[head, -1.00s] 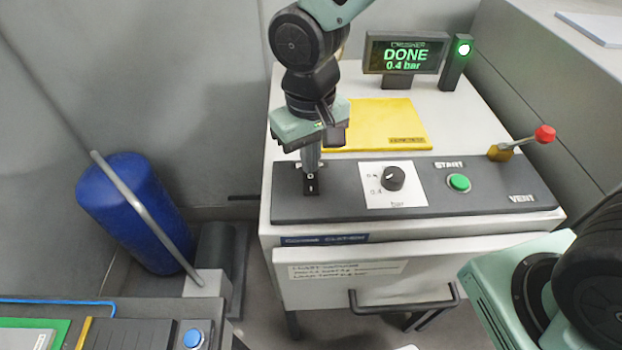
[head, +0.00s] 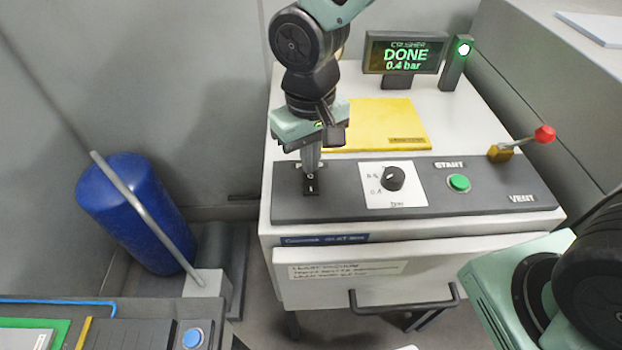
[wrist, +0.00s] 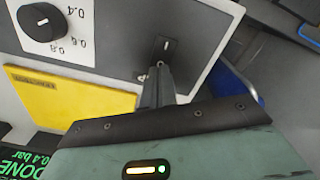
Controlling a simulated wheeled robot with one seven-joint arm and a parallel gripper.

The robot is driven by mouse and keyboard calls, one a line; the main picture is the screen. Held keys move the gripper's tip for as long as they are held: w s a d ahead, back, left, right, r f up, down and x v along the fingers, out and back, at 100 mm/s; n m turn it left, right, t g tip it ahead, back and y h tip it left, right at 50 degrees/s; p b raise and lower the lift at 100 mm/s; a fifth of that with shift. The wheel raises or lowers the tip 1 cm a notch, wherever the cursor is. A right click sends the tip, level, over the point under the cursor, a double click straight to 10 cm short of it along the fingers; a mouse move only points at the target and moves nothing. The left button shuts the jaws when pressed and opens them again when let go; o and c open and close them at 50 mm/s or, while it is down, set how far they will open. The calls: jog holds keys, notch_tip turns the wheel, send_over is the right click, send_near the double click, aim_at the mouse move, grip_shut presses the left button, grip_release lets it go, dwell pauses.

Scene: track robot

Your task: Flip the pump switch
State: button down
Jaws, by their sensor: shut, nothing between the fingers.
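The pump switch (head: 311,185) is a small black rocker with white marks, at the left end of the dark control strip. It also shows in the wrist view (wrist: 165,47), just beyond my fingertips. My gripper (head: 311,168) points down directly over the switch, fingers shut and empty. In the wrist view my gripper (wrist: 152,72) has its tips close beside the switch. I cannot tell whether they touch it. The fingers hide part of the switch and its label.
The strip also holds a black knob (head: 392,178), a green START button (head: 459,183) and a red-tipped VENT lever (head: 544,134). Behind are a yellow plate (head: 385,122) and a display (head: 404,54) reading DONE, 0.4 bar. A blue cylinder (head: 135,215) stands left.

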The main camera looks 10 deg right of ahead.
aim_at(311, 177)
jog(key=shift+f+b, duration=0.75)
jog(key=shift+f, duration=0.15)
dwell(0.4)
jog(key=shift+r, duration=0.1)
jog(key=shift+r+p, duration=2.95)
jog(key=shift+r, duration=0.55)
jog(key=shift+s+f, duration=0.15)
jog(key=shift+f, duration=0.05)
jog(key=s+d+f+n+b, duration=0.2)
jog(key=s+b, duration=0.3)
jog(key=s, duration=0.2)
jog(key=s+d+f+n+b, duration=0.2)
jog(key=s+b, duration=0.2)
jog(key=s, duration=0.3)
jog(key=shift+s+d+y+b, duration=0.3)
jog(key=shift+s+b, duration=0.05)
